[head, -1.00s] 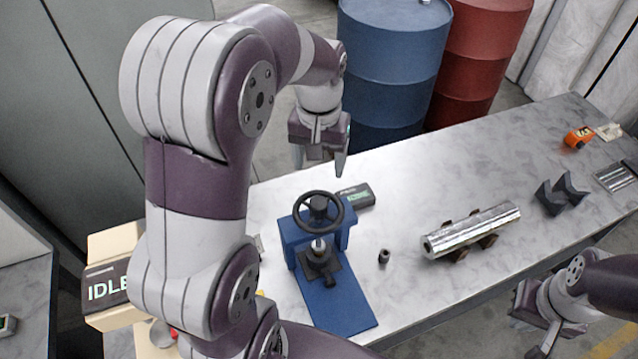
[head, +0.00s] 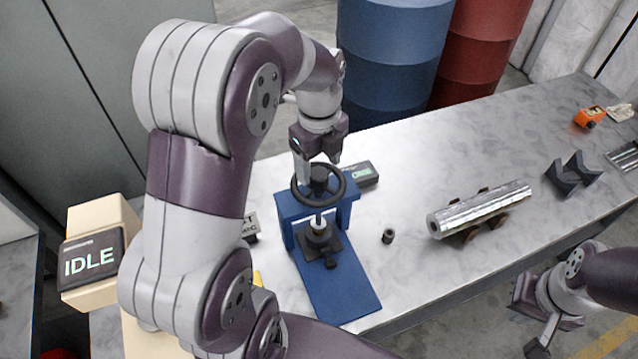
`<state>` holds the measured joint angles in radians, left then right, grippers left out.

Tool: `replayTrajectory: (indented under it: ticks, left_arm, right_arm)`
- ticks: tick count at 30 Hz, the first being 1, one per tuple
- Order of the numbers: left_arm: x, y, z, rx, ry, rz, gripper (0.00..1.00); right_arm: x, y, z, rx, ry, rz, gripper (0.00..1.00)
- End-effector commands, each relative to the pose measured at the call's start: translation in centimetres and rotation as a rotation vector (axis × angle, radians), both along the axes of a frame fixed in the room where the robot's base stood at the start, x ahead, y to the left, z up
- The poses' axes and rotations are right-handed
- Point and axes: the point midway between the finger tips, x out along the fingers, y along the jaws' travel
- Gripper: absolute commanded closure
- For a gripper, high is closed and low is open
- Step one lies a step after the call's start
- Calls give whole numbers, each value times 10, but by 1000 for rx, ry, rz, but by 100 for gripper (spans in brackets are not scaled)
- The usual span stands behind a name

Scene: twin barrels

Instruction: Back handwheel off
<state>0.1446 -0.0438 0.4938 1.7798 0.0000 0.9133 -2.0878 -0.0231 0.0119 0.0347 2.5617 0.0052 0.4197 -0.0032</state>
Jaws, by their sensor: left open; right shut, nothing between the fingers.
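A black handwheel (head: 338,196) sits on top of a blue press (head: 285,208) with a flat blue base, standing on the bench. A white stem and a dark block (head: 320,240) show below the wheel. My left gripper (head: 320,172) is open and points down at the wheel's far rim, its fingers close around the hub area. I cannot tell whether they touch the wheel. My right gripper (head: 541,335) is shut and empty, off the bench's near edge at the lower right.
A small dark bushing (head: 388,236) stands right of the press. A silver cylinder (head: 485,209) lies on dark supports. Black V-blocks (head: 574,174) and an orange device (head: 590,117) are further right. A dark display (head: 361,174) sits behind the press. An IDLE panel (head: 90,262) stands at left.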

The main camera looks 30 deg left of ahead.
Motion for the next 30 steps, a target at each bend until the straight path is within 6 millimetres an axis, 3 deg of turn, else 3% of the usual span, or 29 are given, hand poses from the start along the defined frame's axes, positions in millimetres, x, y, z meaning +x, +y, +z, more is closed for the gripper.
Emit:
replayTrajectory:
  ticks: [7,15,20,21,30]
  left_arm:
    - [0,0,-27,0,0,1,30]
    - [0,0,-30,0,-2,1,30]
    - [0,0,-30,1,-1,1,82]
    - [0,0,-30,1,-1,1,87]
    - [0,0,-30,0,-1,34,86]
  right_arm:
    - [1,0,12,0,-5,0,100]
    - [1,0,11,0,-4,0,100]
    - [1,0,11,0,-4,0,100]
    - [1,0,11,0,-4,0,100]
    - [1,0,13,0,-4,0,100]
